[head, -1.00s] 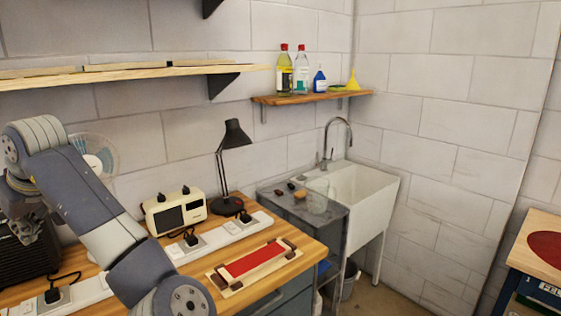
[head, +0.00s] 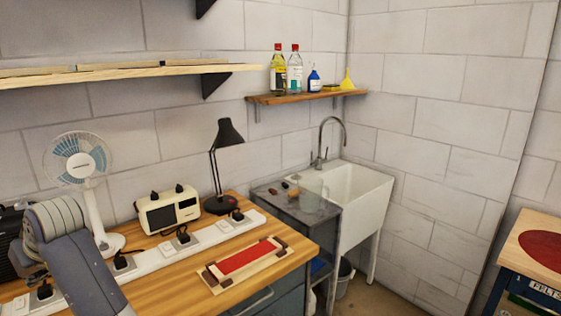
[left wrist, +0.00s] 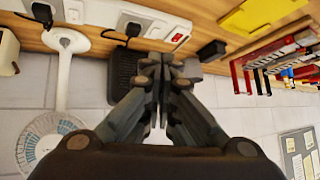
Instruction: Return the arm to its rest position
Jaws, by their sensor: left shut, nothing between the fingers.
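My left arm (head: 70,265) comes up from the lower left edge of the head view, over the left end of the wooden bench (head: 205,262). Its gripper is mostly hidden behind the arm there. In the left wrist view my left gripper (left wrist: 162,62) is shut, its fingers together with nothing between them. Beyond the fingers lie a black box (left wrist: 122,85) and a white power strip (left wrist: 150,20). The fingers appear clear of both. My right gripper is in neither view.
A white fan (head: 82,165), a cream radio (head: 168,212) and a black lamp (head: 228,135) stand along the back of the bench. A red-padded wooden tray (head: 215,281) lies near its front. A shelf (head: 130,72) hangs above. A sink (head: 362,195) stands right.

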